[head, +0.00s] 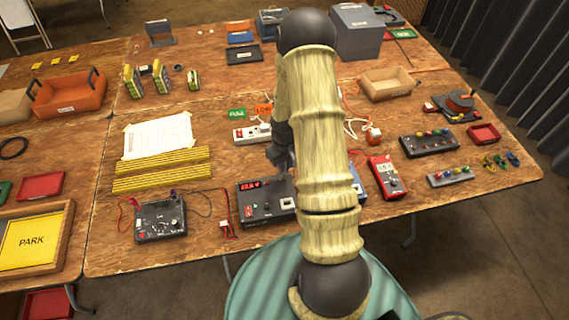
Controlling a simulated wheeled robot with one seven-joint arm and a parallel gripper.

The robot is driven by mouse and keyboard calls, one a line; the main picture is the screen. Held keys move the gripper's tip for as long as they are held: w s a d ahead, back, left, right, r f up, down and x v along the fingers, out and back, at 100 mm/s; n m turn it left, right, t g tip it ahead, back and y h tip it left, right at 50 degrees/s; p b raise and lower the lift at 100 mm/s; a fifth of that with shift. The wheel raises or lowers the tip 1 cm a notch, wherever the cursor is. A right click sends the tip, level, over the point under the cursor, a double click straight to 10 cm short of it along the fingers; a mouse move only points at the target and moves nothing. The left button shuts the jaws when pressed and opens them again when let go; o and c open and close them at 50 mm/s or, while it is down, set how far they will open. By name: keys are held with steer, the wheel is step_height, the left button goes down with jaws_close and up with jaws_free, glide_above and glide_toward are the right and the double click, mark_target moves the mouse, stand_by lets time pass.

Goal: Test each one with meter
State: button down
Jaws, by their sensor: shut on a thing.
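A black meter box (256,210) with a lit red display stands near the table's front edge. My gripper (281,163) is just above its back side, partly hidden by my arm. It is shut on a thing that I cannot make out. A red handheld meter (386,175) lies right of my arm. A white power strip (243,135) with something plugged in lies behind the gripper, partly covered by the arm.
A black panel with knobs (160,220) and loose leads stands at front left. Yellow strips (160,170) and a white sheet (157,136) lie behind it. A yellow PARK tray (30,240) is far left. Black boxes with coloured posts (428,142) stand right.

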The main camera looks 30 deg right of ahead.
steer(key=shift+f+b, duration=0.6)
steer(key=shift+f, duration=0.3)
stand_by(1.5)
steer(key=c, duration=1)
jaws_free()
steer(key=shift+r+p, duration=2.8)
steer(key=shift+r, duration=0.95)
